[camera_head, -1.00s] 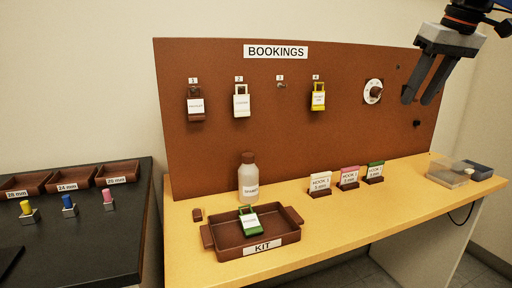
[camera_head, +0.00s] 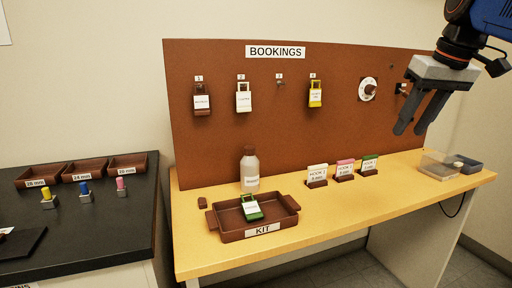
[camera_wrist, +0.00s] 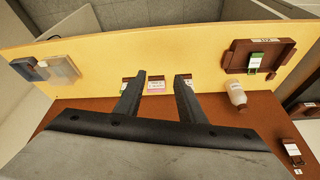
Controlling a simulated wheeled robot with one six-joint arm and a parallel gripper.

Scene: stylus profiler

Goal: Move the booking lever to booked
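My gripper (camera_head: 411,131) is at the upper right in the head view, pointing down in front of the right end of the brown board. Its two fingers are apart with nothing between them, as the wrist view also shows (camera_wrist: 161,78). A white round dial with a brown knob (camera_head: 368,89) is on the board, left of the gripper. A small dark fitting with a white label (camera_head: 402,89) shows just left of my gripper and is partly covered. I cannot tell for sure which of these is the booking lever, nor read its setting.
The BOOKINGS board (camera_head: 275,140) carries padlocks on several numbered hooks. On the yellow bench (camera_head: 340,213) stand a KIT tray (camera_head: 286,222) holding a green padlock (camera_head: 252,209), a bottle (camera_head: 249,173), hook cards (camera_head: 345,170) and a clear box (camera_head: 438,166). The bench front is mostly clear.

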